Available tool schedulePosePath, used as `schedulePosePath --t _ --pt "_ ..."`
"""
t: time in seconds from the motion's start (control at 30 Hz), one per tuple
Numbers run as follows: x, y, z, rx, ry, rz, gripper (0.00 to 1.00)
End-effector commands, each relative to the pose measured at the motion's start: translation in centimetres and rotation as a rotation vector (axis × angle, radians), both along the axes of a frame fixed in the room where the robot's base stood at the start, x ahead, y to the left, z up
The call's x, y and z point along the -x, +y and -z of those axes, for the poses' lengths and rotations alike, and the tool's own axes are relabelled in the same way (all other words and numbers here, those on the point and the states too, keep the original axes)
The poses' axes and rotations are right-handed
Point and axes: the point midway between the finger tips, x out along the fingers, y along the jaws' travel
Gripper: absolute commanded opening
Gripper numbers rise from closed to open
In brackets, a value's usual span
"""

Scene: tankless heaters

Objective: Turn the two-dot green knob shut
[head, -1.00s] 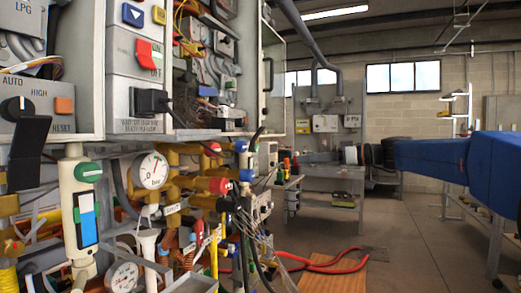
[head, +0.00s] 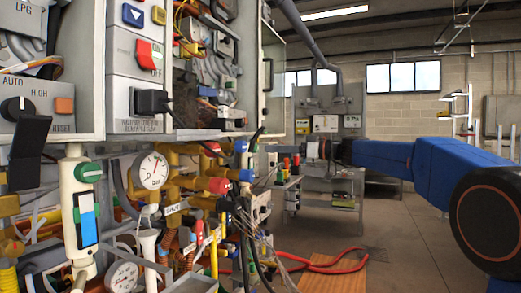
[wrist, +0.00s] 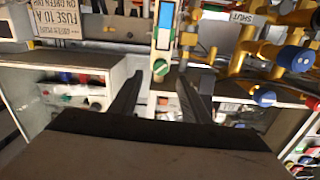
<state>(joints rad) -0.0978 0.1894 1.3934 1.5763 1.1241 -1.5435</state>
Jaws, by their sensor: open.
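A white upright sight gauge (head: 88,215) with a blue window stands at the left in the head view. A green knob (head: 88,172) sits at its upper end. In the wrist view, a green knob (wrist: 160,67) sits below the gauge's blue window (wrist: 166,15), in line with the gap between my fingers. Dot marks are too small to read on either knob, so I cannot tell which has two. My gripper (wrist: 161,82) is open and empty, its dark fingers apart. Whether the fingertips reach the knob's depth is unclear.
Yellow pipes (wrist: 238,50) with blue knobs (wrist: 297,58) crowd the right of the wrist view. A white box (wrist: 85,90) is at the left. In the head view, a round pressure gauge (head: 152,170) and red-handled valves stand close by. The floor (head: 400,250) at right is open.

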Motion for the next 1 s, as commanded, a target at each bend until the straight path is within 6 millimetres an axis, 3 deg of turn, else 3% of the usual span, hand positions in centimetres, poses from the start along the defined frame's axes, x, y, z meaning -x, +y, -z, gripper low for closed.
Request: schedulePosePath --t 0.2,0.4,0.83,1.0 --pt "-1.2 3.6 0.0 0.0 0.0 -0.003 0.43" --pt "-1.9 5.5 0.0 0.0 -0.001 -0.002 0.43" --pt "-2.2 6.2 0.0 0.0 0.0 0.0 0.43" --pt "-2.2 6.2 0.0 0.0 0.0 0.0 0.02"
